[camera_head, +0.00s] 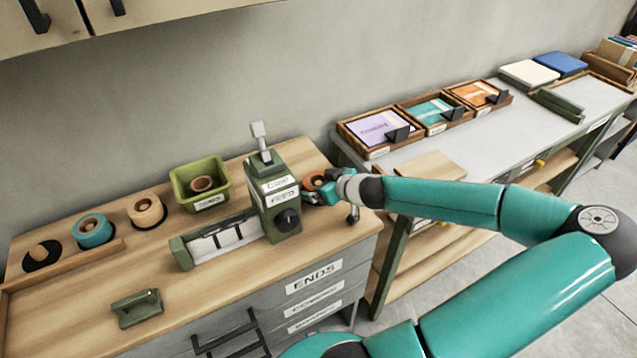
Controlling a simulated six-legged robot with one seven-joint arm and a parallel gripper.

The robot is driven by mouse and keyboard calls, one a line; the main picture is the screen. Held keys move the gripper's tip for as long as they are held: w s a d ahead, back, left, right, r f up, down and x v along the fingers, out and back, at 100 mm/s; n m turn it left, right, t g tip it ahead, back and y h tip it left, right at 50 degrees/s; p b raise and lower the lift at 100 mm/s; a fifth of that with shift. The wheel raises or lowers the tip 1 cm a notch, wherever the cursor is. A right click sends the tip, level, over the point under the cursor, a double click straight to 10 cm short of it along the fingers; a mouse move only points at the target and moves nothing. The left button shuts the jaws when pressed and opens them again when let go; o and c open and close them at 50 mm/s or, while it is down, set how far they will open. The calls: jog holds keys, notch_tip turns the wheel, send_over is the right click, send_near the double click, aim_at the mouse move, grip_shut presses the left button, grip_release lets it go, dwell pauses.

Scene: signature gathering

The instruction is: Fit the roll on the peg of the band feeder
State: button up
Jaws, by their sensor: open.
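The green band feeder (274,199), labelled FEED, stands at the right part of the wooden bench, with a dark knob on its front. An orange-brown roll (313,180) shows at the feeder's right side, close against it in the picture. My gripper (321,187) is at this roll, with its jaws open. The gripper covers part of the roll. The peg is not visible, and I cannot tell whether the roll sits around it or beside it.
A teal roll (93,231), a tan roll (146,210) and a dark disc (41,257) line the left. A green block (137,308) lies at the front. Trays (377,133) stand on the right-hand table.

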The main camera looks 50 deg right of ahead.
jog(key=shift+r, duration=0.15)
jog(key=shift+s+r, duration=0.15)
jog(key=shift+r, duration=0.1)
jog(key=v, duration=1.1)
jog(key=shift+s+r, duration=0.1)
jog(key=shift+s, duration=0.2)
